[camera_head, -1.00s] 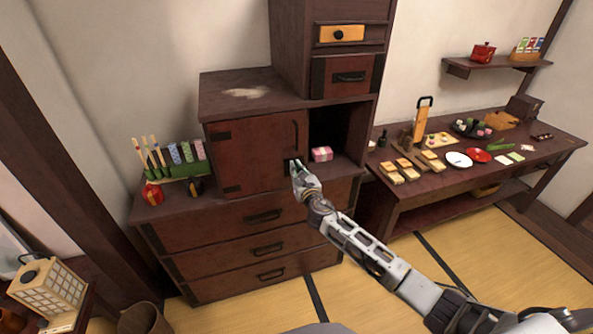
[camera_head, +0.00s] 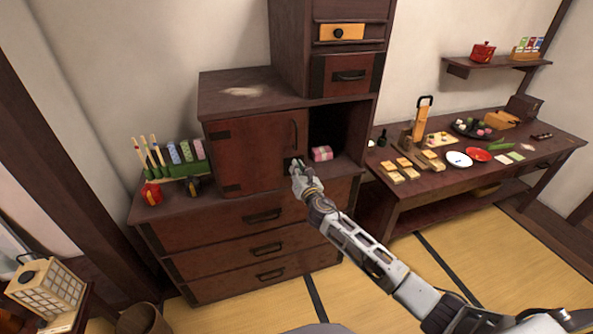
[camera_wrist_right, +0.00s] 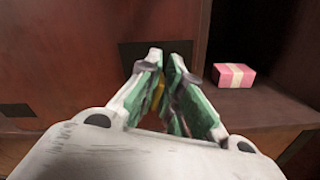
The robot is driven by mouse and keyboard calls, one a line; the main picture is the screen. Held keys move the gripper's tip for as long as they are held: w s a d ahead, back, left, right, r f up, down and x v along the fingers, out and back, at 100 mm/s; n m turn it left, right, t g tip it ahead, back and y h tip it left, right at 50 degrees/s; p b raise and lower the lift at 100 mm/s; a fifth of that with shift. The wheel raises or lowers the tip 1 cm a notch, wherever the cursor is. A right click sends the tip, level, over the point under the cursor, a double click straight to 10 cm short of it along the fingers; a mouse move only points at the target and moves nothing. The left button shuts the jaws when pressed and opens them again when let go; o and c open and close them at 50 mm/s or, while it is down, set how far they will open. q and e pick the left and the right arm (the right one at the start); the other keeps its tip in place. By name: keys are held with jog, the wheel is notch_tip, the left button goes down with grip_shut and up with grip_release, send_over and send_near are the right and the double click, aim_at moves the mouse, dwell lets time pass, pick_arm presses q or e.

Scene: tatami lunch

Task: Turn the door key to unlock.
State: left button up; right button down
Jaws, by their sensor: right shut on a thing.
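The cabinet door (camera_head: 253,151) is dark red wood with black metal fittings and a vertical handle (camera_head: 293,134); it looks closed. My right gripper (camera_head: 297,168) is at the door's lower right corner. In the right wrist view my right gripper (camera_wrist_right: 166,88) is shut, its green-lined fingers angled in on a small yellowish key (camera_wrist_right: 158,94). The key shows only as a sliver between the fingers, in front of a dark plate (camera_wrist_right: 143,55) on the door. The keyhole and most of the key are hidden by the fingers. My left gripper is not in view.
A pink box (camera_head: 322,153) sits in the open compartment right of the door; it also shows in the wrist view (camera_wrist_right: 233,75). Drawers (camera_head: 225,227) lie below. A long table (camera_head: 440,183) with food stands at right.

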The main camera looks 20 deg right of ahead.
jog(key=m, duration=0.2)
jog(key=shift+d+f+m, duration=0.1)
jog(key=shift+m, duration=0.3)
jog(key=m+b, duration=0.1)
jog(key=m, duration=0.2)
jog(key=shift+d+f+m, duration=0.1)
jog(key=shift+f+m, duration=0.05)
jog(key=shift+m, duration=0.15)
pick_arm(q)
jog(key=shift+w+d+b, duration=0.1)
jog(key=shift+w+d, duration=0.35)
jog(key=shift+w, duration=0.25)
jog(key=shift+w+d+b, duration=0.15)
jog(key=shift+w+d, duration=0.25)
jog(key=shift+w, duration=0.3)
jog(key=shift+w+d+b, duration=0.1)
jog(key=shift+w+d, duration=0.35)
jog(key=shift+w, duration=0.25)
pick_arm(e)
jog(key=shift+d+f+m, duration=0.1)
jog(key=shift+f+m, duration=0.05)
jog(key=shift+m, duration=1.75)
jog(key=shift+f+m, duration=0.1)
jog(key=shift+m, duration=1.8)
